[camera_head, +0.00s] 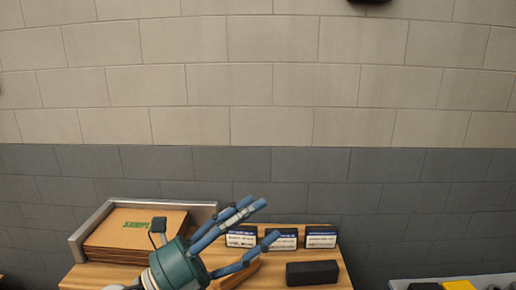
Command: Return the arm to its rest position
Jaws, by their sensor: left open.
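My left gripper (268,219) has a teal wrist and blue fingers. It comes up from the bottom left and reaches over the middle of the wooden table (330,262). Its fingers are spread apart and nothing shows between them. A brown object (240,272) lies under the lower finger and is partly hidden by it. My right gripper is not in view.
A grey-edged tray (76,250) with a stack of brown sheets (110,232) marked in green is at the left. Small labelled boxes (320,237) line the back edge. A black block (312,273) lies in front of them. A brick wall (250,90) stands behind.

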